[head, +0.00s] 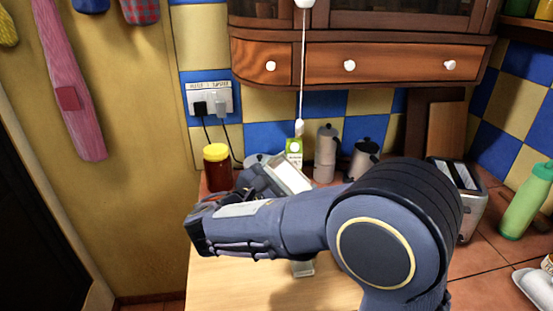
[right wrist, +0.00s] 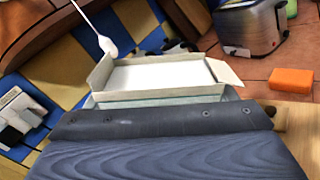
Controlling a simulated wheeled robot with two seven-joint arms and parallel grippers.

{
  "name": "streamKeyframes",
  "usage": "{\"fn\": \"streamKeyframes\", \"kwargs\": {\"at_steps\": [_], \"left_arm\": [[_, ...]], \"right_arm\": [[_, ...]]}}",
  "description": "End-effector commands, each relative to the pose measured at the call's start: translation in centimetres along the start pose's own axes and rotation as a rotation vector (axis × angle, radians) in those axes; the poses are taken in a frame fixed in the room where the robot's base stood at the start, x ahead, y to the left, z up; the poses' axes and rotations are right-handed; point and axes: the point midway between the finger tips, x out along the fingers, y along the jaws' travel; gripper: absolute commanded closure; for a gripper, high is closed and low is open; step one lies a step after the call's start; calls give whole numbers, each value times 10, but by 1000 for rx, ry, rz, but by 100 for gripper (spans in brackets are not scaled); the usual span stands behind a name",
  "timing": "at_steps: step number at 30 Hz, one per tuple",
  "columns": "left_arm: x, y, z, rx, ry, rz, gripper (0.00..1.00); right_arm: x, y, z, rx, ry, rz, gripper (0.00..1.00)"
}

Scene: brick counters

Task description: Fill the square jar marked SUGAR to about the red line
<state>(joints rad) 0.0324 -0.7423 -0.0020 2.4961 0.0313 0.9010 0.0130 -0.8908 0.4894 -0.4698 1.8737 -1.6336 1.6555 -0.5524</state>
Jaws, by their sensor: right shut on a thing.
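My right gripper (head: 268,182) is shut on an open carton (head: 291,174), above the counter near the back wall. In the right wrist view the carton (right wrist: 160,74) has its flaps spread and a flat white surface inside; I cannot tell whether it is tilted. The gripper's dark body (right wrist: 165,122) fills the lower part of that view and hides the fingertips. No square jar marked SUGAR or red line can be made out. My left gripper is not in view.
A toaster (head: 462,195) and green bottle (head: 525,203) are right. An orange block (right wrist: 290,80) lies near the toaster. The wooden board (head: 235,285) looks clear in front.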

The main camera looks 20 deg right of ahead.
Motion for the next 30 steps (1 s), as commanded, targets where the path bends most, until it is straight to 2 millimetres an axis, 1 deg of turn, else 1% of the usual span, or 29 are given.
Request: {"fn": "streamKeyframes", "kwargs": {"at_steps": [4,8,30], "left_arm": [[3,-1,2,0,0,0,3],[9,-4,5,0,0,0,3],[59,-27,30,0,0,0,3]], "right_arm": [[0,-1,-1,15,0,1,54],[0,-2,-5,36,0,1,54],[0,-15,-24,232,-1,0,54]]}}
